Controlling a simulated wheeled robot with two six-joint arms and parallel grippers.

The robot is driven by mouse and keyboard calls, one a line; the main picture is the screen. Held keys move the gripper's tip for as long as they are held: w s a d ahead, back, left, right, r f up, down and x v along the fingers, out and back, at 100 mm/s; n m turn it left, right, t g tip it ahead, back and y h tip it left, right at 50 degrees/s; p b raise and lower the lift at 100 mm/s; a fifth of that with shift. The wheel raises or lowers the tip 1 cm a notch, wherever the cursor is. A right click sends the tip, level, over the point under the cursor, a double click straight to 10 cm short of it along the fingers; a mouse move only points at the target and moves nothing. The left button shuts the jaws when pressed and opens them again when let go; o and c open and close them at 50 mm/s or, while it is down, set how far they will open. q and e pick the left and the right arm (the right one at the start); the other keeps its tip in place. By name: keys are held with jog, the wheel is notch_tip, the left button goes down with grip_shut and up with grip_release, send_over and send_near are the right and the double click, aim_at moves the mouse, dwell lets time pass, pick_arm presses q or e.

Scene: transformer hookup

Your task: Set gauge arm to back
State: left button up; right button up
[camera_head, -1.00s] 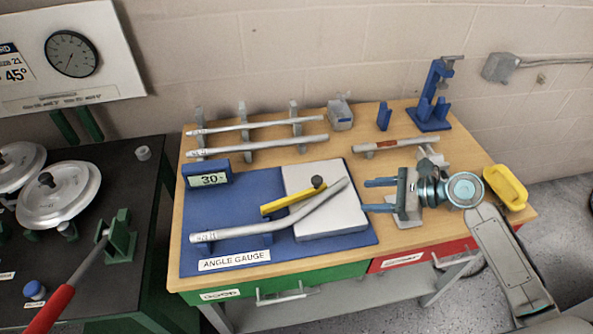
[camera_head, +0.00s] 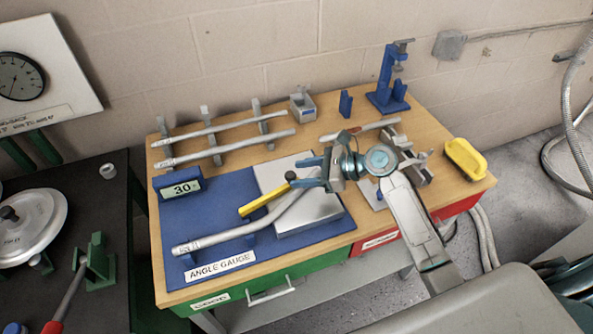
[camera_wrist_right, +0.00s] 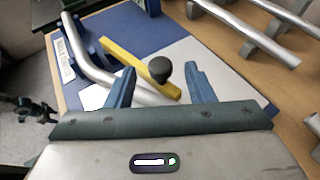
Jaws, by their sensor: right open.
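The yellow gauge arm (camera_head: 264,199) lies slanted across the angle gauge, its dark knob (camera_head: 291,176) at the upper right end. The knob (camera_wrist_right: 160,70) also shows in the right wrist view, between and just beyond the fingertips. A bent metal pipe (camera_head: 222,238) lies in front of the arm on the blue gauge board (camera_head: 215,207). The display (camera_head: 181,189) reads 30. My right gripper (camera_head: 312,172) is open and empty, close to the knob at its right. Whether a finger touches the knob cannot be told. My left gripper is not in view.
Two straight pipes (camera_head: 225,147) rest on grey racks behind the gauge. A red-marked tool (camera_head: 355,131) lies behind my right arm. A dark bench (camera_head: 95,205) stands left.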

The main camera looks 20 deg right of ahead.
jog(key=shift+x, duration=1.15)
jog(key=shift+r, duration=0.1)
grip_shut()
jog(key=shift+d, duration=0.1)
jog(key=shift+w, duration=0.15)
